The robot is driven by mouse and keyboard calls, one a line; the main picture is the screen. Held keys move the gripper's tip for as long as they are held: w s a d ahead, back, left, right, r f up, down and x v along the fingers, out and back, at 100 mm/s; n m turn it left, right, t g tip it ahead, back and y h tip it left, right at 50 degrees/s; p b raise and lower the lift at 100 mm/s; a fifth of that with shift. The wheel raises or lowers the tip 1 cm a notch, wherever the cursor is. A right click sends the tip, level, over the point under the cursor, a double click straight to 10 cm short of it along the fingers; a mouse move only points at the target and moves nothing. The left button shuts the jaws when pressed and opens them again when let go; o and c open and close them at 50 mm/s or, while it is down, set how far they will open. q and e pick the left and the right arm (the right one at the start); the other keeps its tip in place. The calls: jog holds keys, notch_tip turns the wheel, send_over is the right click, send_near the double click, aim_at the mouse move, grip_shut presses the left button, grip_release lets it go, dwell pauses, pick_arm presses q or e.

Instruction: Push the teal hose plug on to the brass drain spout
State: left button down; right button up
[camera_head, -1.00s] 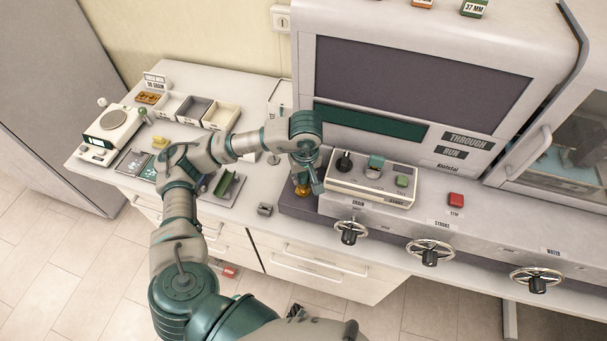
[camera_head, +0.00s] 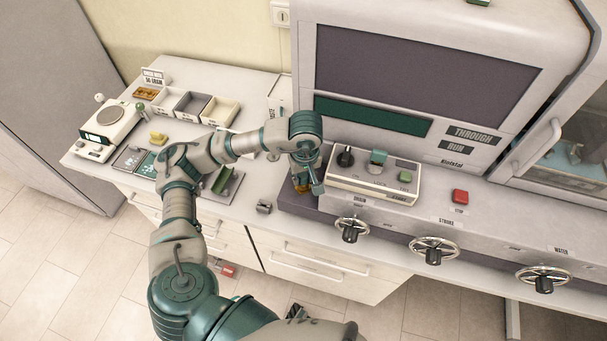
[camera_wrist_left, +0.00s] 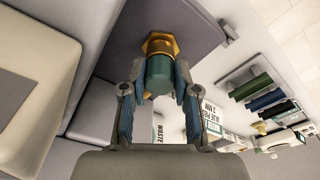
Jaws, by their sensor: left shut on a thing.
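The teal hose plug (camera_wrist_left: 158,76) is between the fingers of my left gripper (camera_wrist_left: 157,100) in the left wrist view, and the fingers are shut on it. The brass drain spout (camera_wrist_left: 160,45) shows just beyond the plug, in line with it. The plug looks to be against the spout, but I cannot tell how far on it sits. In the head view my left gripper (camera_head: 305,180) is at the left end of the machine, beside the brass spout (camera_head: 301,187), and hides the plug. My right gripper is not in view.
A control box (camera_head: 375,178) with a black knob stands right of the gripper. Handwheels (camera_head: 352,229) line the machine's front. A small grey block (camera_head: 264,207) lies on the bench left of the spout. Trays (camera_head: 190,104) and a scale (camera_head: 108,125) stand further left.

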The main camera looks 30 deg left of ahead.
pick_arm(q)
jog(key=shift+f+b, duration=0.3)
jog(key=shift+f, duration=0.05)
jog(key=c, duration=0.8)
grip_release()
jog(key=r, duration=0.8)
jog(key=s+d+r, duration=0.1)
jog(key=r, duration=0.2)
jog(key=shift+r, duration=0.4)
